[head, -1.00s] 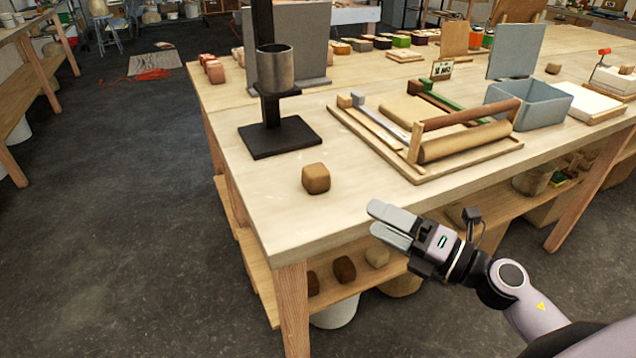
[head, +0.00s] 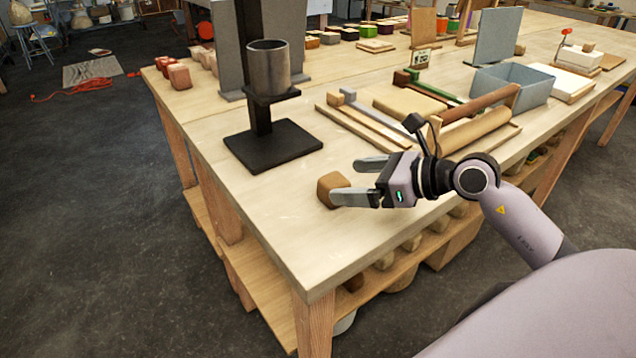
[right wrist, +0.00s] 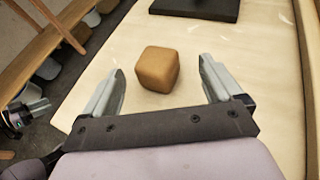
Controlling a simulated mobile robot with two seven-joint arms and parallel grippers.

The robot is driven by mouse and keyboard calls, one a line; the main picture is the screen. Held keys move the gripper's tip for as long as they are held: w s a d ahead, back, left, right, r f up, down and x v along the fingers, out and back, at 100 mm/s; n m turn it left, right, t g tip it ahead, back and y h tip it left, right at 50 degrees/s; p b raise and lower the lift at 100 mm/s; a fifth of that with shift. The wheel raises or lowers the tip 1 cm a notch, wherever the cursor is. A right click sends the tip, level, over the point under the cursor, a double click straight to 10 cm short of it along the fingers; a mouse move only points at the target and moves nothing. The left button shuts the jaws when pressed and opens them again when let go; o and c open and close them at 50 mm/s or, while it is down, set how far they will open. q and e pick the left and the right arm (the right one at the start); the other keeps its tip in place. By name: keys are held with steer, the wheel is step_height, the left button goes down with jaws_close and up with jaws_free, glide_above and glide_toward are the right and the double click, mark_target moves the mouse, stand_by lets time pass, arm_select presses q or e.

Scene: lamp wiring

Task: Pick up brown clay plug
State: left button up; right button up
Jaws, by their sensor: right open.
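The brown clay plug (head: 328,186) is a small rounded cube on the table near its front left corner. In the right wrist view the plug (right wrist: 160,69) sits between and just ahead of the fingertips. My right gripper (head: 352,180) is open and empty, with its fingers pointing at the plug. In the head view the near finger overlaps part of the plug's right side. My left gripper is not in the head view.
A black stand (head: 272,145) holding a grey cylinder (head: 268,68) is just behind the plug. A board with a wooden roller (head: 470,135) lies to the right, close to my right arm. A blue-grey bin (head: 525,88) stands beyond. The table's front left is clear.

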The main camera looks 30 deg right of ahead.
mark_target(324, 184)
steer(key=shift+p+x, duration=0.55)
steer(key=shift+x, duration=2.95)
steer(key=shift+s+a+f, duration=0.1)
steer(key=shift+s+f, duration=0.05)
steer(key=shift+s, duration=0.05)
steer(key=c, duration=1.4)
